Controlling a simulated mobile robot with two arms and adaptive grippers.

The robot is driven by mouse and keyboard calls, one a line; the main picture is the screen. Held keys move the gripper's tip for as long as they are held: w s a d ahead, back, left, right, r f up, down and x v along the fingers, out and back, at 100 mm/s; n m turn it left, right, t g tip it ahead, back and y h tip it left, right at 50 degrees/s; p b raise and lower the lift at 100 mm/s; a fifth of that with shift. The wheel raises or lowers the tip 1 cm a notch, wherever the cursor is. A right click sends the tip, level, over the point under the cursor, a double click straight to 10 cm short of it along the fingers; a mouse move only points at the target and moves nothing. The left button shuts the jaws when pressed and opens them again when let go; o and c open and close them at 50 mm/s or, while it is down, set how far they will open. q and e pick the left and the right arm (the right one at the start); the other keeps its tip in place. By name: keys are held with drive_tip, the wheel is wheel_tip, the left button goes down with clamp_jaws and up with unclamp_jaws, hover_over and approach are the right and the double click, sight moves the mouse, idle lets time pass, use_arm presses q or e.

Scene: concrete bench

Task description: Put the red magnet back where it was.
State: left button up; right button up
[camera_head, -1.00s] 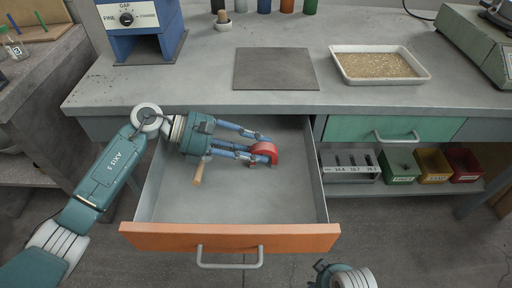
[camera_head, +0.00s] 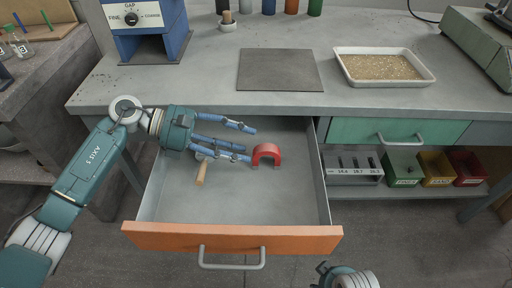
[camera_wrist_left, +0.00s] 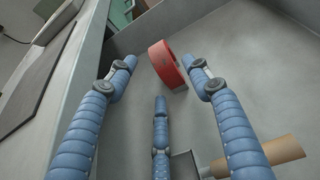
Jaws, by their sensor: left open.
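The red horseshoe magnet (camera_head: 267,152) rests inside the open drawer (camera_head: 180,205), toward its back right, with its curved side up. My left gripper (camera_head: 250,144) reaches into the drawer from the left. Its blue fingers are spread and empty, with the tips just left of the magnet and apart from it. In the left wrist view the magnet (camera_wrist_left: 166,64) lies beyond the open fingertips (camera_wrist_left: 166,78), between them.
A wooden-handled tool (camera_head: 202,172) lies in the drawer below my left gripper. A grey mat (camera_head: 280,70) and a tray of grains (camera_head: 385,68) are on the bench. The closed green drawer (camera_head: 365,131) is at right. The drawer's front floor is clear.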

use_arm(q)
drive_tip(key=v, duration=0.6)
drive_tip(key=shift+a, duration=0.3)
use_arm(e)
drive_tip(key=shift+s+a+r, duration=0.15)
drive_tip(key=shift+r, duration=0.4)
use_arm(q)
drive_tip(key=shift+r, duration=0.15)
